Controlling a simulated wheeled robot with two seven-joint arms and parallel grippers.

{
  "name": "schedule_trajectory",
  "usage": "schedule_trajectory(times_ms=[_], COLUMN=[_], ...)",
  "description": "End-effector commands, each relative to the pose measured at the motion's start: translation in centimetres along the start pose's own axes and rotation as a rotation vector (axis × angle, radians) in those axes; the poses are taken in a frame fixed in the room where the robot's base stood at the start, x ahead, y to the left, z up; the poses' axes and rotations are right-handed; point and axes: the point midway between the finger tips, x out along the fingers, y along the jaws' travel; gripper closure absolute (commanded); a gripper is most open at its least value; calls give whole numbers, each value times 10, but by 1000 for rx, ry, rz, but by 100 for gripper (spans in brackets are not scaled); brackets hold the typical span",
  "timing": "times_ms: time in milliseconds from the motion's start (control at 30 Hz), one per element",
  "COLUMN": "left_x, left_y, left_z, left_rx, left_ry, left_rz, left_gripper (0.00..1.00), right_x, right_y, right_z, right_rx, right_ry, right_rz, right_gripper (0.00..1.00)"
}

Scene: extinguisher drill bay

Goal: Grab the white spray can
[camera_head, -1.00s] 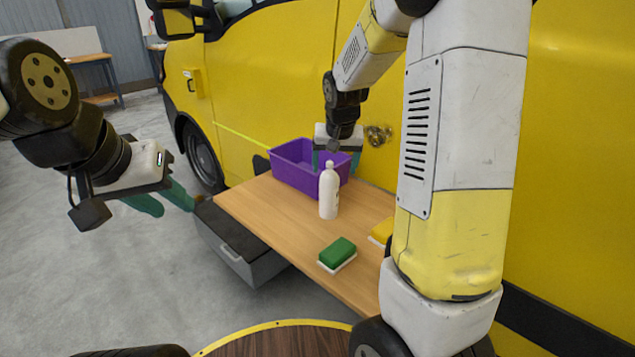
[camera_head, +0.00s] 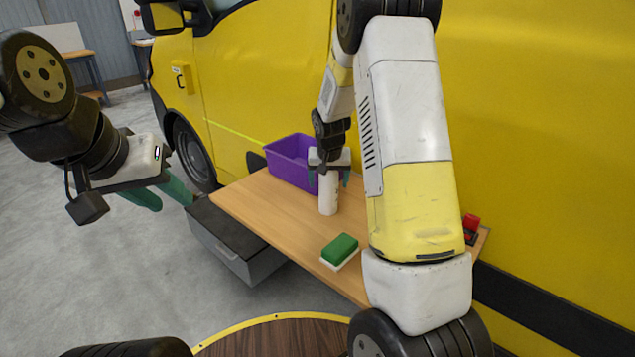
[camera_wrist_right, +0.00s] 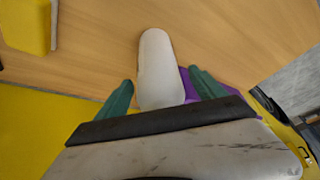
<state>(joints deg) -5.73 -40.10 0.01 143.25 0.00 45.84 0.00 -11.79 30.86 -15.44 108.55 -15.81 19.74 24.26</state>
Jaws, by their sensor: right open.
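The white spray can (camera_head: 328,193) stands upright on the wooden table, in front of the purple bin. My right gripper (camera_head: 328,176) is above it, pointing down, and hides the can's top in the head view. In the right wrist view the can (camera_wrist_right: 158,65) lies between the two green fingers of my right gripper (camera_wrist_right: 157,92). The fingers are open, with a gap visible on each side of the can. My left gripper (camera_head: 168,193) is at the left, over the floor and away from the table, with its green fingers apart and empty.
The purple bin (camera_head: 285,165) stands at the table's far end. A green sponge (camera_head: 341,249) lies near the front edge. A red object (camera_head: 470,222) is at the right. The yellow van (camera_head: 270,80) borders the wooden table (camera_head: 262,208).

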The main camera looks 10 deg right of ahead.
Motion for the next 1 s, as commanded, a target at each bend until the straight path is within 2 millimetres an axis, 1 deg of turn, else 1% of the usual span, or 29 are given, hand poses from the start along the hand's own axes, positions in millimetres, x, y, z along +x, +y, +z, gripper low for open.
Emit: schedule_trajectory(times_ms=[133, 533, 767, 833, 933, 1000], left_x=[0, 0, 0, 0, 0, 0], left_y=[0, 0, 0, 0, 0, 0], left_z=[0, 0, 0, 0, 0, 0], left_rx=[0, 0, 0, 0, 0, 0], left_ry=[0, 0, 0, 0, 0, 0], left_rz=[0, 0, 0, 0, 0, 0], left_gripper=[64, 64, 64, 64, 64, 64], right_x=[0, -1, -2, -4, -16, -28], right_y=[0, 0, 0, 0, 0, 0], right_z=[0, 0, -1, -2, -8, -13], right_rx=[0, 0, 0, 1, 2, 2], right_ry=[0, 0, 1, 2, 6, 6], right_rz=[0, 0, -1, -1, -2, -3], right_gripper=[21, 99, 100, 100, 100, 100])
